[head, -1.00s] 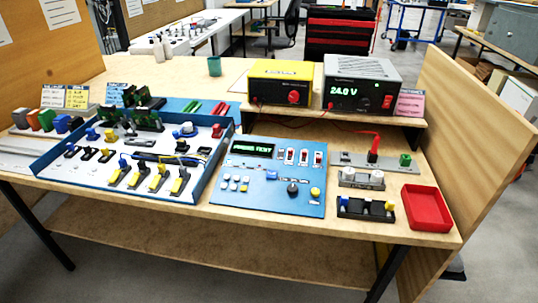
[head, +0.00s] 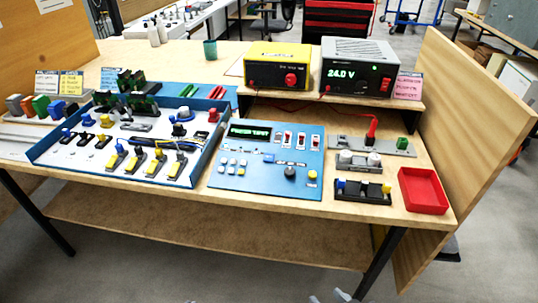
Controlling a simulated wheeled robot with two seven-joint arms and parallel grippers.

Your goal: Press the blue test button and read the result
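The blue control panel (head: 222,184) lies on the bench, right of the tray of parts. Its dark display (head: 254,130) shows green text that seems to read "PRESS TEST", though it is blurred. A small blue button (head: 268,157) sits below the display. The panel also has several white keys, red-and-white switches, a black knob (head: 290,173) and a yellow button (head: 312,175). My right gripper (head: 328,298) just shows at the bottom edge, below and well apart from the bench. Its two pale fingertips are spread, with nothing between them. My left gripper is not identifiable.
A blue-walled tray (head: 202,160) of parts stands left of the panel. A red bin (head: 423,191) and a black holder (head: 362,191) are at right. A yellow unit (head: 270,62) and a grey supply (head: 345,60) reading 24.0 V stand on the shelf. A wooden side wall (head: 470,140) bounds the right.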

